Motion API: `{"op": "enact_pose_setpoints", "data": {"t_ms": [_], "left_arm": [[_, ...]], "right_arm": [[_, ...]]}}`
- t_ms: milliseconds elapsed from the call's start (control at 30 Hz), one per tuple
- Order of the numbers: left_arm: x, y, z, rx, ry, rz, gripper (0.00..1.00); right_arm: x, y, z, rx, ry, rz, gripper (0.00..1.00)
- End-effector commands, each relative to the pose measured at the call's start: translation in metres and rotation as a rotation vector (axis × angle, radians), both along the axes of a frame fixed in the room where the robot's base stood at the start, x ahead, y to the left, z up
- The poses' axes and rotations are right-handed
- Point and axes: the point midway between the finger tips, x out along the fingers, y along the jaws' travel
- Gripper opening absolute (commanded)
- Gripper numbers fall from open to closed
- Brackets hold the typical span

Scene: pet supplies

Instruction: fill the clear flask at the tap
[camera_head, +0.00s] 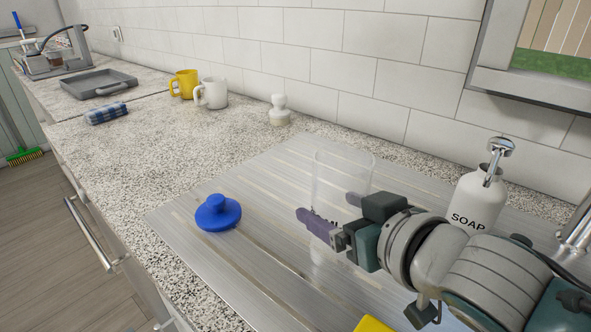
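The clear flask (343,170) stands upright on the ribbed metal draining surface (270,190), near the middle of the head view. It is transparent and its lower part is hard to make out. My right gripper (334,208) comes in from the right at the flask's lower half, one purple finger on its near side and the other toward its far side. I cannot tell whether the fingers touch the glass. Part of the metal tap (577,232) shows at the right edge; its spout is out of view. My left gripper is not in view.
A blue round knobbed item (218,213) lies left of the flask. A white soap dispenser (474,200) stands behind my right arm. A yellow object (373,325) shows at the bottom edge. Mugs (212,94), a folded cloth (106,113) and a grey tray (98,85) are farther left.

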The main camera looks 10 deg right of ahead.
Motion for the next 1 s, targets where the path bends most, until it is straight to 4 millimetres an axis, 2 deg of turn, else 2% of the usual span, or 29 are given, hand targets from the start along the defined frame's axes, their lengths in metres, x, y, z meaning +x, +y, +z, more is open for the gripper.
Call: {"op": "enact_pose_setpoints", "data": {"t_ms": [267,433,567,800,1000], "left_arm": [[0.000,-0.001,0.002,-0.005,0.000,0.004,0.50],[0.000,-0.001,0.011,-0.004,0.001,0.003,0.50],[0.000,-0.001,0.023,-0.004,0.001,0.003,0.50],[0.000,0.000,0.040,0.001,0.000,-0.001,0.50],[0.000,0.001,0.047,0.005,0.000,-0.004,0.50]], "right_arm": [[0.000,0.000,0.004,-0.001,-0.001,0.000,0.26],[0.001,0.000,0.025,0.000,-0.004,0.000,0.26],[0.001,0.000,0.060,-0.001,-0.007,0.001,0.26],[0.001,0.000,0.135,0.000,-0.008,0.002,0.26],[0.000,0.000,0.179,0.000,-0.005,0.002,0.26]]}}
